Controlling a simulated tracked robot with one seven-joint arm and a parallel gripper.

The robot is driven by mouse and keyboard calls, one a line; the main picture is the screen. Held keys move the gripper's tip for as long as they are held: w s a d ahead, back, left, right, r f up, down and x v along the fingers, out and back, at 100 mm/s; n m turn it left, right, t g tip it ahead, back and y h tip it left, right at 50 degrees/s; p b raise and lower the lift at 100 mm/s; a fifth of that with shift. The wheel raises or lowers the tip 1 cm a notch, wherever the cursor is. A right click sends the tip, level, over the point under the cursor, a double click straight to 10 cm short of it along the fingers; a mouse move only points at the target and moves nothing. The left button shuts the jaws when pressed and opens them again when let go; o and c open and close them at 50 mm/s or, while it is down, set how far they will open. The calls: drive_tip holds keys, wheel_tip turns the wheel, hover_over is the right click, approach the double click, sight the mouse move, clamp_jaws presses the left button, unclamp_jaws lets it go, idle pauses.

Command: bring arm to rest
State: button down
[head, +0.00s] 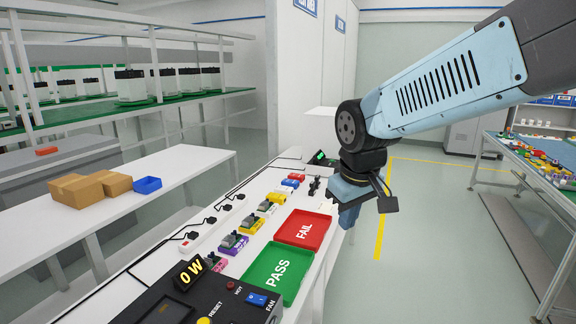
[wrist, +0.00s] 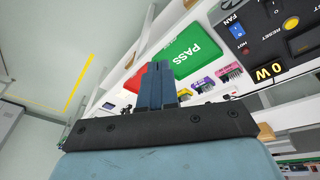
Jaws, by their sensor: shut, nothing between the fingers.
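My arm reaches in from the right in the head view. My gripper (head: 348,214) hangs at its end, pointing down, beside the right edge of the white workbench (head: 232,202) and near the red FAIL tray (head: 304,229). In the wrist view my gripper (wrist: 156,68) shows its two blue fingers together with nothing between them. The green PASS tray (head: 277,272) lies in front of the FAIL tray, and both look empty where they show. The PASS tray also appears in the wrist view (wrist: 195,52).
A black control box (head: 200,300) with a 0 W display stands at the bench's near end. Several small coloured devices (head: 234,243) line the bench. A side table (head: 130,190) holds cardboard boxes and a blue bin. Another table (head: 545,165) stands right; open floor (head: 430,240) lies between.

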drive_tip(key=s+d+r+m+t, duration=0.2)
drive_tip(key=s+d+r+m, duration=0.2)
drive_tip(key=s+d, duration=0.5)
drive_tip(key=shift+s+d+r+m, duration=0.2)
drive_tip(key=shift+d+m, duration=0.8)
drive_tip(key=shift+d, duration=0.3)
